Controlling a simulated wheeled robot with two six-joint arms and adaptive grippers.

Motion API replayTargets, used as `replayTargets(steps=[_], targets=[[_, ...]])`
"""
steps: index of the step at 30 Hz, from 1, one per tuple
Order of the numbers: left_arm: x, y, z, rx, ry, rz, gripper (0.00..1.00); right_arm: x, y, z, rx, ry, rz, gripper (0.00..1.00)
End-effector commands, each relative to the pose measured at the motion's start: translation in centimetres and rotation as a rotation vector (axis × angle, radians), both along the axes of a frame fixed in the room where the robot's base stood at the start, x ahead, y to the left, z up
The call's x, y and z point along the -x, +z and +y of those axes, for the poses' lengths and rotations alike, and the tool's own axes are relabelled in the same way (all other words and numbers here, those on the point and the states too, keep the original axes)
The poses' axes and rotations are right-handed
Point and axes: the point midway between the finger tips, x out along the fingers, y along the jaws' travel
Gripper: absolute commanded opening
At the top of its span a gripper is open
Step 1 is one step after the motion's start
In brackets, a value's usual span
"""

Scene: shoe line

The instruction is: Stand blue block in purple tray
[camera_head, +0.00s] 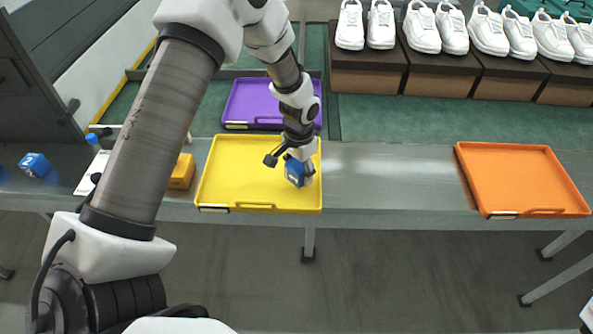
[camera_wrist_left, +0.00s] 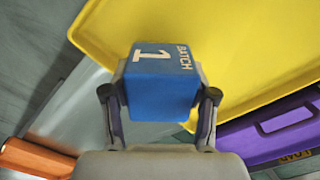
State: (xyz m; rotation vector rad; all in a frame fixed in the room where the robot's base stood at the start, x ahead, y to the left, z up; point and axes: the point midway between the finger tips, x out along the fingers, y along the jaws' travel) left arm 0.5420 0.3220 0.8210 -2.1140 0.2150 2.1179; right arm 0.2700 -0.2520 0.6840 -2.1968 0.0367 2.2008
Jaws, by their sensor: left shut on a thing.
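My left gripper (camera_head: 291,170) is shut on the blue block (camera_head: 294,174) and holds it over the right part of the yellow tray (camera_head: 230,170). In the left wrist view the block (camera_wrist_left: 163,92) sits between both fingers, with "BATCH 1" printed in white on its face. Whether it touches the yellow tray is hard to tell. The purple tray (camera_head: 248,100) lies just behind the yellow one, partly hidden by my left arm; its visible floor is empty. It also shows in the left wrist view (camera_wrist_left: 240,146). My right gripper is out of view.
Another blue block-like object (camera_head: 35,165) lies at the far left. A yellow-orange block (camera_head: 182,172) and a blue-capped white item (camera_head: 93,142) are left of the yellow tray. An empty orange tray (camera_head: 515,180) is at right. White shoes (camera_head: 423,30) stand on brown boxes behind.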

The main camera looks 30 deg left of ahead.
Motion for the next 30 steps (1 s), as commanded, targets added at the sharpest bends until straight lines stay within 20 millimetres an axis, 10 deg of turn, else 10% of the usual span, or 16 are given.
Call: replayTargets(steps=[20,21,22,30], targets=[[-1.0,-3.8,1.5,0.0,-0.001,0.0,0.12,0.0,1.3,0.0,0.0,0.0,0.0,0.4],[-1.0,-3.7,1.5,0.0,-0.001,0.0,0.72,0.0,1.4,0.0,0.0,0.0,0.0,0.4],[-1.0,-3.7,1.5,0.0,-0.001,0.0,0.82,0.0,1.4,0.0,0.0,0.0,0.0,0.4],[-1.0,-3.6,1.4,0.0,-0.001,0.0,0.83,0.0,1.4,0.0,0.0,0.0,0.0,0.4]])
